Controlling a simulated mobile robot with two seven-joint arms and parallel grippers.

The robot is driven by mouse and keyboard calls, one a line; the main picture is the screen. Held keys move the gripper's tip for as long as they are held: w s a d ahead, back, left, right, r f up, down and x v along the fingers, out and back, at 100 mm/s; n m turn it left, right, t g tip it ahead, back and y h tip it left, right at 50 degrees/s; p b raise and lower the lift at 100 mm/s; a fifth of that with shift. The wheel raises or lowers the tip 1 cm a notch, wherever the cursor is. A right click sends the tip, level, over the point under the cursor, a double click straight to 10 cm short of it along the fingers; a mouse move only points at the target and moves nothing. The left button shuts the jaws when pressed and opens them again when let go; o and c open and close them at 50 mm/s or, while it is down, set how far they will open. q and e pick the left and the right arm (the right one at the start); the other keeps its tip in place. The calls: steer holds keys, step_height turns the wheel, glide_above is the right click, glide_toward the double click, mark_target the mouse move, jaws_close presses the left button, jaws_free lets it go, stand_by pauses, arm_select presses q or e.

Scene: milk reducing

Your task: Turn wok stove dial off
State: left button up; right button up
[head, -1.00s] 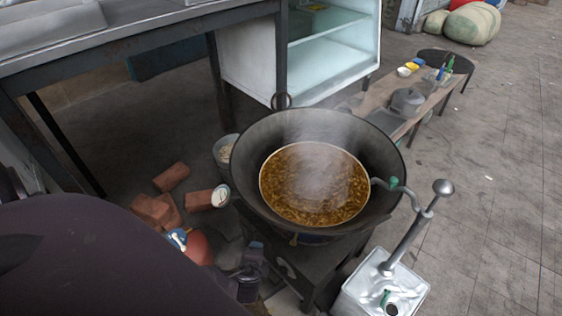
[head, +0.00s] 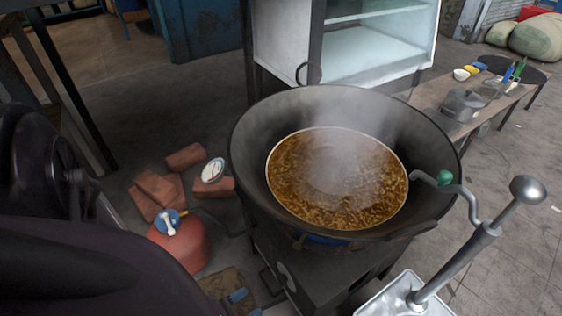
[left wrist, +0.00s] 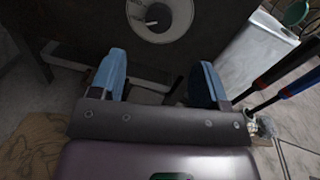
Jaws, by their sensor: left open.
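The wok (head: 245,140) sits on a dark stove (head: 325,275) and holds a brown, steaming liquid (head: 335,185). The stove's round, pale dial (left wrist: 160,18) is at the top of the left wrist view, on the dark front panel. In the head view it shows partly as a pale shape (head: 288,280) on the stove front. My left gripper (left wrist: 160,78) is open and empty, its blue fingers apart, with the dial beyond the fingertips and not between them. In the head view its fingertips (head: 246,304) are low, left of the stove front. My right gripper is out of view.
A metal can with a pump handle (head: 455,265) stands to the right. A glass cabinet (head: 375,45) is behind.

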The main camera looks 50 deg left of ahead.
mark_target(279, 282)
arm_select(q)
steer(key=w, duration=1)
steer(key=shift+w+b, duration=0.35)
steer(key=shift+w, duration=0.05)
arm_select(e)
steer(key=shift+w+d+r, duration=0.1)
arm_select(q)
steer(key=shift+c, duration=0.4)
steer(key=c, duration=0.8)
steer(key=shift+c, duration=0.2)
